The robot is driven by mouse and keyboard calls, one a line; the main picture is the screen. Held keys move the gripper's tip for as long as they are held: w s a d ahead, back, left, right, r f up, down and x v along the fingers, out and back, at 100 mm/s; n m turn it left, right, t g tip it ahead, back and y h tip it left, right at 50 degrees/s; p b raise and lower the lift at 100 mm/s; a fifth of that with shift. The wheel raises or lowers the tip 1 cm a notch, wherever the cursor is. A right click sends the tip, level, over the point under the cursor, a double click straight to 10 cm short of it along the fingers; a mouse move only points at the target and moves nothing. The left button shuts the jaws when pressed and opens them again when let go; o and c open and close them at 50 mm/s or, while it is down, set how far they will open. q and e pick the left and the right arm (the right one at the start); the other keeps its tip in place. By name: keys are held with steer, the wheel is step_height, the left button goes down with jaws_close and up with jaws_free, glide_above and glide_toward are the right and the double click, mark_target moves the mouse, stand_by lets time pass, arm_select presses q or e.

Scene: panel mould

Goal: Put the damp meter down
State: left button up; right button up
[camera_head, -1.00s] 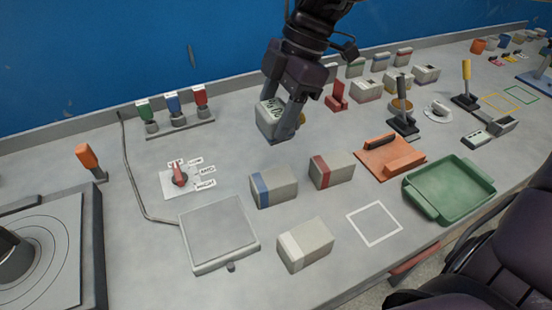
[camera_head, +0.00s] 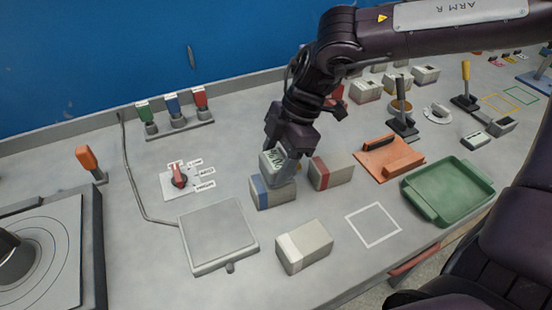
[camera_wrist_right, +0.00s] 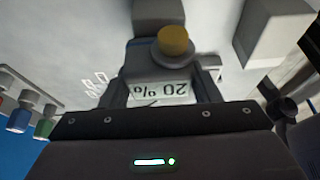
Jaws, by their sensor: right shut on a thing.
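The damp meter (camera_head: 272,166) is a small grey box with a pale display. In the right wrist view the damp meter (camera_wrist_right: 160,72) shows "20 %" upside down and a round yellow knob (camera_wrist_right: 174,40). My right gripper (camera_head: 284,158) is shut on it, with a finger on each side. In the head view the meter overlaps the back of the blue-banded block (camera_head: 273,193); I cannot tell whether they touch. My left gripper is not in view.
A red-banded block (camera_head: 331,171) stands close to the right, a white-banded block (camera_head: 304,246) in front. A flat grey plate (camera_head: 217,232) lies front left, near a red dial (camera_head: 178,178). A white square outline (camera_head: 373,224) is empty. A green tray (camera_head: 448,190) stands right.

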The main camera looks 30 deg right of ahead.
steer(key=shift+f, duration=0.1)
steer(key=o, duration=1.3)
steer(key=shift+o, duration=0.2)
steer(key=shift+r, duration=0.2)
steer(key=v, duration=1.1)
steer(key=shift+d+r, duration=0.15)
steer(key=shift+r, duration=0.25)
